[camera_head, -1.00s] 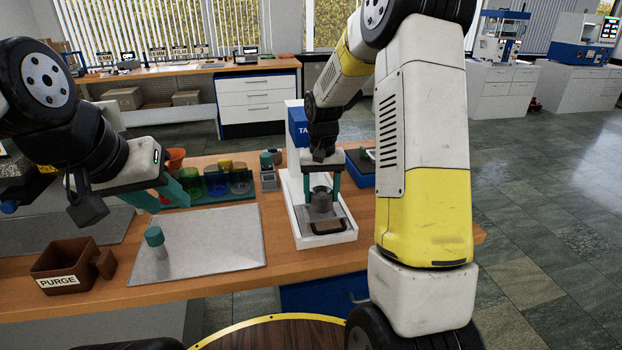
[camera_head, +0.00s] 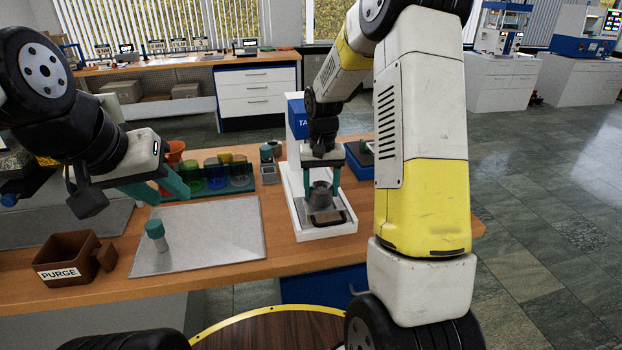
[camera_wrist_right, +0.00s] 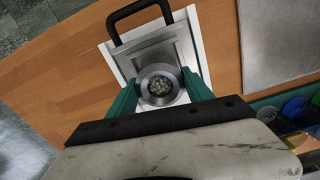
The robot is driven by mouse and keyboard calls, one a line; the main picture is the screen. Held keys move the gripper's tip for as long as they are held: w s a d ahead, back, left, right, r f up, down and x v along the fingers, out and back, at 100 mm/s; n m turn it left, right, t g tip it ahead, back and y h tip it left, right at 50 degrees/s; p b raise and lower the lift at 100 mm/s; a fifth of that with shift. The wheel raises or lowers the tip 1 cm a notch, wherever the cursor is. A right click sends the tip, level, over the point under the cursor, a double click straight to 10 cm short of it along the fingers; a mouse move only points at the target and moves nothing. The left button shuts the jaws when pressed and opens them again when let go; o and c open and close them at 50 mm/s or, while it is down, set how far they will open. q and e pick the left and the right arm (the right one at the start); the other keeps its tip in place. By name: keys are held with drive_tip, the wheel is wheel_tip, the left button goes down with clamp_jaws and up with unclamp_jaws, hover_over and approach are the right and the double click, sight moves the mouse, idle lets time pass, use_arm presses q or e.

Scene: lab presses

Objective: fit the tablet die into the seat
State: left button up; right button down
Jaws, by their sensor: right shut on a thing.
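The tablet die (camera_head: 320,196) is a grey metal cylinder, upright over the grey plate of the white and blue press (camera_head: 297,127). My right gripper (camera_head: 320,183) is shut on the die from above, with one teal finger on each side. In the right wrist view, the die (camera_wrist_right: 160,86) is a round ring with pale granules in its bore, between the fingertips (camera_wrist_right: 160,90). The seat under it is hidden by the die, so I cannot tell whether the die touches it. My left gripper (camera_head: 160,190) is open and empty, above the table left of the press.
A black handle loop (camera_head: 328,218) sits at the front of the press. A grey mat (camera_head: 215,235) with a teal-capped vial (camera_head: 156,235) lies to the left. A brown PURGE box (camera_head: 66,260) stands further left. Coloured cups (camera_head: 215,174) stand behind the mat.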

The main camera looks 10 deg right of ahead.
drive_tip(key=shift+f, duration=1.15)
idle(0.5)
drive_tip(key=shift+c, duration=1.6)
unclamp_jaws()
wheel_tip(320, 180, up, 6)
drive_tip(key=shift+r, duration=0.9)
